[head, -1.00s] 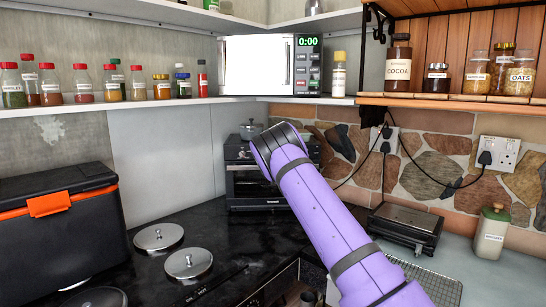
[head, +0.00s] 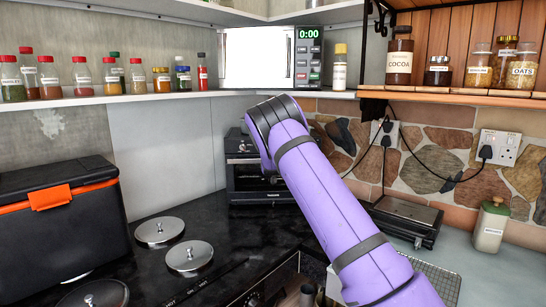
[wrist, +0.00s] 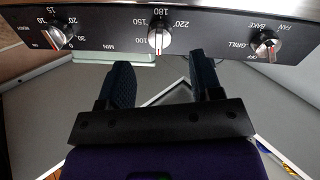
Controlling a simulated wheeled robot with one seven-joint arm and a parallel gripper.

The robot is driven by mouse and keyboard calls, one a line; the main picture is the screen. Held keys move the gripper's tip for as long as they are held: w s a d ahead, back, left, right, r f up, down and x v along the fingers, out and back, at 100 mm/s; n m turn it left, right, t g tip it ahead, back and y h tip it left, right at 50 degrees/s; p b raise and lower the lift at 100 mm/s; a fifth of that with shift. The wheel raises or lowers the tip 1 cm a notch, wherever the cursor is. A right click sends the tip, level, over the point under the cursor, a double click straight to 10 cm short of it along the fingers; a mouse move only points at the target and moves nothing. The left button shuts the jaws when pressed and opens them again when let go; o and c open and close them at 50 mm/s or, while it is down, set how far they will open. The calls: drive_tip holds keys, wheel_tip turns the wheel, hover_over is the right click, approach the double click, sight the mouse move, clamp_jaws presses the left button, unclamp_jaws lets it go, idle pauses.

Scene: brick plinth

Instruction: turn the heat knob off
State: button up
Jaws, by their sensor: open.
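In the wrist view a dark control panel carries three knobs. The middle knob (wrist: 159,38), ringed by temperature numbers such as 100, 180 and 220, looks like the heat knob; its pale grip stands upright in the picture. The left knob (wrist: 57,37) has a minutes scale. The right knob (wrist: 267,45) is marked OFF, GRILL, BAKE and FAN and sits slanted. My gripper (wrist: 165,78) is open, its two dark fingers apart below the middle knob in the picture, with nothing between them. The head view does not show my gripper; my arm hides it.
A dark countertop oven (head: 250,182) stands in the corner, partly behind my arm. Metal lids (head: 189,256) lie on the black worktop, beside a black and orange box (head: 60,230). A flat grill (head: 405,220) and a canister (head: 491,226) stand on the right. Shelves overhang the back.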

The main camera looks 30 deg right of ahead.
drive_tip(key=shift+v, duration=2.55)
drive_tip(key=s+a+r+g+y, duration=0.25)
drive_tip(key=s+a+r, duration=0.2)
drive_tip(key=s, duration=0.55)
drive_tip(key=s+a+r+g+y, duration=0.1)
drive_tip(key=s+a+r+y, duration=0.3)
drive_tip(key=s, duration=0.5)
drive_tip(key=s+a+r+g+y, duration=0.15)
drive_tip(key=s+a+r, duration=0.35)
drive_tip(key=s, duration=0.5)
drive_tip(key=s+a+f+n+g, duration=0.1)
drive_tip(key=s+a+g, duration=0.1)
drive_tip(key=s, duration=1.4)
drive_tip(key=s+a+f+n+g, duration=0.2)
drive_tip(key=s+a, duration=0.3)
drive_tip(key=s, duration=1.2)
drive_tip(key=shift+f+g+y, duration=0.3)
drive_tip(key=shift+g+y, duration=0.1)
drive_tip(key=shift+g, duration=0.4)
